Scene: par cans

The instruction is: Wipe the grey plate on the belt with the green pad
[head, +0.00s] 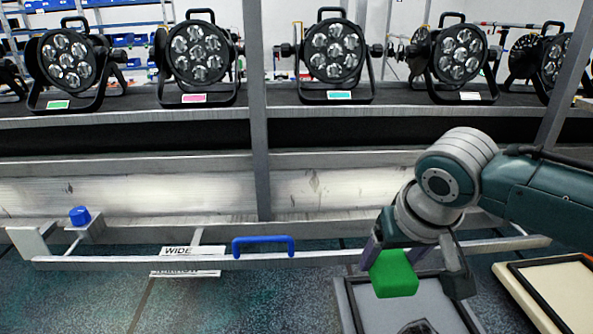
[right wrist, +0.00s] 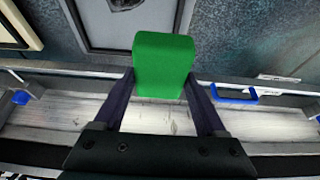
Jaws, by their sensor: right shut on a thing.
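My right gripper (head: 413,271) is shut on the green pad (head: 394,275), a bright green block. In the right wrist view the pad (right wrist: 164,62) sits between the two dark fingers. In the head view the pad is above the far end of the grey plate (head: 375,308), a light grey square with a dark patch, cut off by the lower edge. I cannot tell whether the pad touches the plate. The plate also shows beyond the pad in the right wrist view (right wrist: 104,38). My left gripper is not in view.
A rail with a blue handle (head: 263,241) runs left of the pad. A blue knob (head: 79,216) and a white label reading "WIDE" (head: 190,250) are further left. A cream framed panel (head: 570,290) lies right of the plate. Several black lamps (head: 335,52) stand on the shelf behind.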

